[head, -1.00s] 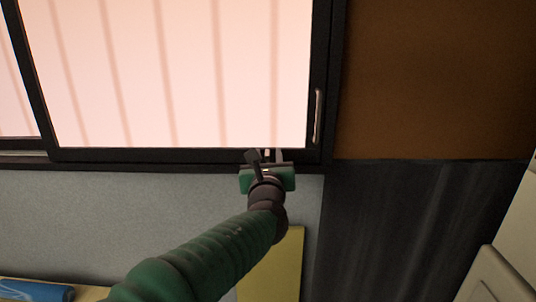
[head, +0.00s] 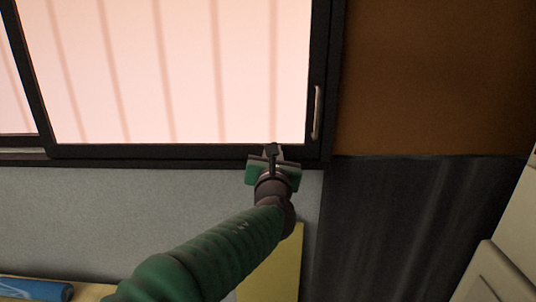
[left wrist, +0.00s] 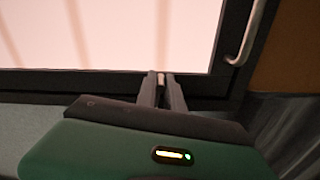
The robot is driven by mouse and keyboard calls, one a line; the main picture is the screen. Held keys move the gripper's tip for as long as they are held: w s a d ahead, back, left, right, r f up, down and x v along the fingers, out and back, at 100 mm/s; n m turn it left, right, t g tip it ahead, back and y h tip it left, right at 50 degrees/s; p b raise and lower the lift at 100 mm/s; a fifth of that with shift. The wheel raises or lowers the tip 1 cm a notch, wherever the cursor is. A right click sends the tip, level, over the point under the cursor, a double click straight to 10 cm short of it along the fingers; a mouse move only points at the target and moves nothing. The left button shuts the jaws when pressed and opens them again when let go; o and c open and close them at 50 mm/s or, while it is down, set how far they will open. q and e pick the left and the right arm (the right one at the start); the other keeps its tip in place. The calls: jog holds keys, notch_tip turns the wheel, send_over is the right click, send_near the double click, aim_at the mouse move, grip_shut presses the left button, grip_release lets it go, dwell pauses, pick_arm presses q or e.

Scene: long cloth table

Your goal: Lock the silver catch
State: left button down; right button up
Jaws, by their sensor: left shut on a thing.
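A dark-framed sliding window (head: 180,152) fills the upper left of the head view. My left gripper (head: 272,149) is at its bottom rail, near the lower right corner. In the left wrist view the two fingers of my left gripper (left wrist: 161,80) are close together, with a small pale silver piece, the catch (left wrist: 160,77), between their tips. The gripper is shut on it. In the head view the fingers hide the catch, and I cannot tell how it is turned. My right gripper is not in view.
A silver pull handle (head: 317,112) stands on the window's right stile, also seen in the left wrist view (left wrist: 247,35). A brown wall (head: 430,80) and dark panel (head: 400,220) lie to the right. A blue object (head: 38,290) and yellow panel (head: 285,262) are below.

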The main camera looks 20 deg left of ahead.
pick_arm(q)
jog(key=c, duration=1.8)
grip_release()
jog(key=shift+c, duration=0.2)
jog(key=o, duration=0.4)
jog(key=shift+d, duration=0.15)
jog(key=b+v, duration=0.5)
jog(key=v, duration=1.1)
jog(key=shift+s+d, duration=0.15)
jog(key=shift+s, duration=0.15)
